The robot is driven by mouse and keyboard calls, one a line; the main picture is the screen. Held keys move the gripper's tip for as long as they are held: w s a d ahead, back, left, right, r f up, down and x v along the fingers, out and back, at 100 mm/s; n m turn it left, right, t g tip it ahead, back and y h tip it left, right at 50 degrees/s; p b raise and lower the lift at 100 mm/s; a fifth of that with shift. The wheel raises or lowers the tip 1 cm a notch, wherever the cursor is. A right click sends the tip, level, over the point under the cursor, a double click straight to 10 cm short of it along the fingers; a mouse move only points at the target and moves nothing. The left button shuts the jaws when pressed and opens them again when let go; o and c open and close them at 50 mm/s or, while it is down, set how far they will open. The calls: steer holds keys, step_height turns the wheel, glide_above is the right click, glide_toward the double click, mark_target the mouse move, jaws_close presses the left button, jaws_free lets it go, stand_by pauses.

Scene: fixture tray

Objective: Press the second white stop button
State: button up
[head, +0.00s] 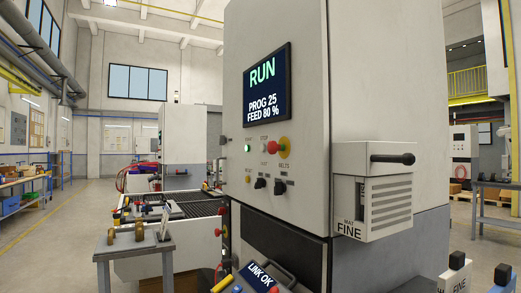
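The light grey machine cabinet (300,200) stands in the centre of the head view, with a control panel on its left face. I cannot tell a second white stop button apart from these. My gripper is not in view.
A red mushroom button (283,147) on yellow sits right beside the stop button. Black selector switches (279,187) and a yellow button (248,180) are below. The screen (267,85) reads RUN. A grey box (372,190) with a black handle juts out at right.

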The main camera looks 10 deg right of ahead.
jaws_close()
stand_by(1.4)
